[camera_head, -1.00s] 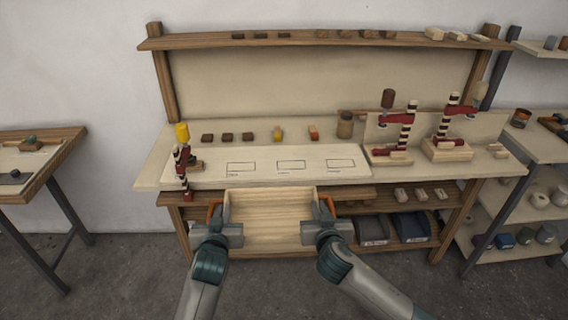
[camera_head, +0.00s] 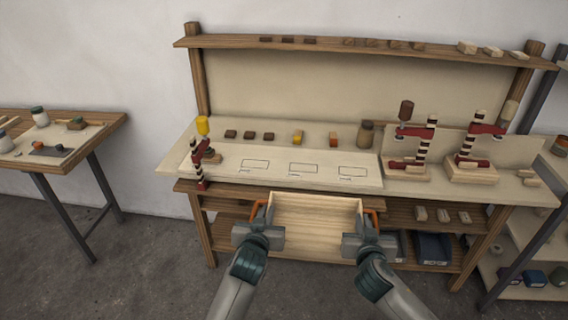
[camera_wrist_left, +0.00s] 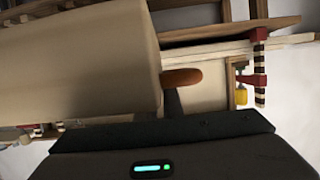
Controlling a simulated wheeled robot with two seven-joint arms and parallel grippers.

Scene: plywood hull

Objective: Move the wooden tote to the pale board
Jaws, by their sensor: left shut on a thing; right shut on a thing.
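The wooden tote (camera_head: 316,215) is an open pale box with orange handles at its two ends. It hangs in front of the workbench, just below the bench top's front edge. My left gripper (camera_head: 262,226) is shut on its left end and my right gripper (camera_head: 367,230) on its right end. The pale board (camera_head: 275,177) lies on the bench top behind and above the tote, with three outlined rectangles on it. In the left wrist view the tote's wall (camera_wrist_left: 80,65) fills the left side, with an orange handle end (camera_wrist_left: 181,77) beside it.
Two red clamps (camera_head: 415,133) stand at the right. Small blocks and a jar (camera_head: 366,133) line the back. A side table (camera_head: 90,140) is at left.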

